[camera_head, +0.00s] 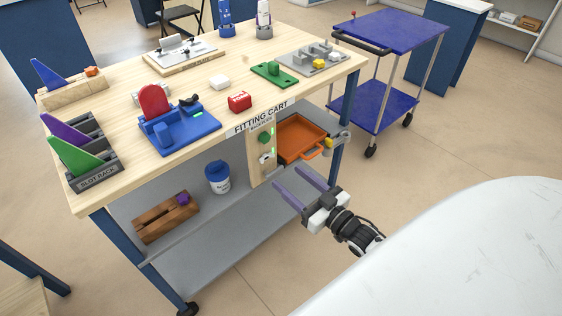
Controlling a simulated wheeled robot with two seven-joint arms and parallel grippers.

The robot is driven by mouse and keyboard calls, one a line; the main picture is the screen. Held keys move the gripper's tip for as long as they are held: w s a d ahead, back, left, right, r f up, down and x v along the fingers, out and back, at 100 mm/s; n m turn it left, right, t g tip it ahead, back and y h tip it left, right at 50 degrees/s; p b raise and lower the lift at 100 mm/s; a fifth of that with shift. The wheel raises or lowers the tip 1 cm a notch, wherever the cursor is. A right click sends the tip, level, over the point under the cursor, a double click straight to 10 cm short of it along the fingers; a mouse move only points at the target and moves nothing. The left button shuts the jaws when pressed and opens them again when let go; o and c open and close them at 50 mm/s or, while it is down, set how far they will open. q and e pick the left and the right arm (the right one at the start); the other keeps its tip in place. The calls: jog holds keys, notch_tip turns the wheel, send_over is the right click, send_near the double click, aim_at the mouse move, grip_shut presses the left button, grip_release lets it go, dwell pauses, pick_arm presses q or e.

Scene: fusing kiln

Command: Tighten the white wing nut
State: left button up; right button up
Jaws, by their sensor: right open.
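A small white wing nut (265,158) sits on the upright wooden panel (257,170) at the front of the fitting cart, below a green knob (264,137). Its exact turn is too small to tell. My right gripper (286,177) is open and empty, with two purple fingers spread apart. It is in front of the cart, below and to the right of the wing nut, and appears apart from it. My left gripper is not in view.
An orange drawer or tray (301,137) juts out right of the panel, near the cart's blue leg (345,105). Open floor lies in front.

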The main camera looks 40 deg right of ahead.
jog(key=s, duration=0.2)
jog(key=shift+s+d, duration=0.1)
jog(key=shift+s, duration=0.2)
dwell(0.3)
